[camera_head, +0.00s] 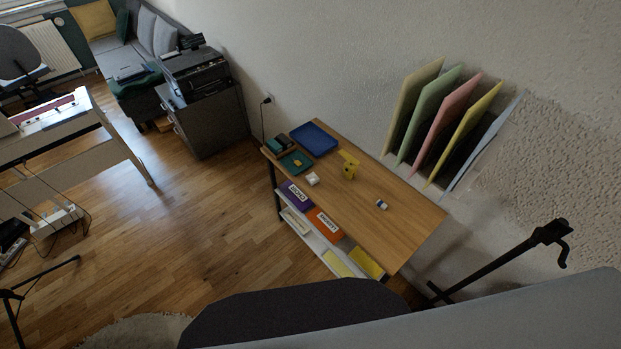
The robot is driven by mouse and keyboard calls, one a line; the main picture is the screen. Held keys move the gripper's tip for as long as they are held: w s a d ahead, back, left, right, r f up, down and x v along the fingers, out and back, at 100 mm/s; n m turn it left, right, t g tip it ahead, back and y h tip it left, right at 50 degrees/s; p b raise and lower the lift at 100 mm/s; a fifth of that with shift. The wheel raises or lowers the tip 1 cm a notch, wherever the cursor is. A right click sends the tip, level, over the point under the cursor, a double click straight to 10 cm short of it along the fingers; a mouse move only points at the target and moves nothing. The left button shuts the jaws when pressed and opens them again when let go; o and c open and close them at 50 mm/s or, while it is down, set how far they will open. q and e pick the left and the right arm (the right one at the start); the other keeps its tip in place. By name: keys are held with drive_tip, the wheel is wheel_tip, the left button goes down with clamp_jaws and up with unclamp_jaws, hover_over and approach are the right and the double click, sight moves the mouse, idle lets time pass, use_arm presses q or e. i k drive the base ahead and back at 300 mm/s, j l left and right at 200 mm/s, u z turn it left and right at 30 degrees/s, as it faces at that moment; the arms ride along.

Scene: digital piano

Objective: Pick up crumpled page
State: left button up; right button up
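A small white lump (312,178), which may be the crumpled page, lies on the wooden table (408,232) near its front left edge. It is too small to tell for sure. Neither of my grippers is in view.
The table also holds a blue tray (314,139), a teal tray (295,163), a yellow object (348,166) and a small blue-white item (382,204). Coloured folders (448,130) hang above. A black stand (490,265) is at right. Wood floor (200,220) is clear left of the table.

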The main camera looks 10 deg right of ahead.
sight(312, 177)
drive_tip(key=i+j, duration=0.15)
drive_tip(key=j, duration=0.15)
drive_tip(key=i+j+z, duration=0.1)
drive_tip(key=j, duration=0.2)
drive_tip(key=i+j, duration=0.2)
drive_tip(key=j, duration=0.15)
drive_tip(key=i+j+z, duration=0.1)
drive_tip(key=j, duration=0.2)
drive_tip(key=i+j, duration=0.2)
drive_tip(key=j, duration=0.15)
drive_tip(key=l+z, duration=0.05)
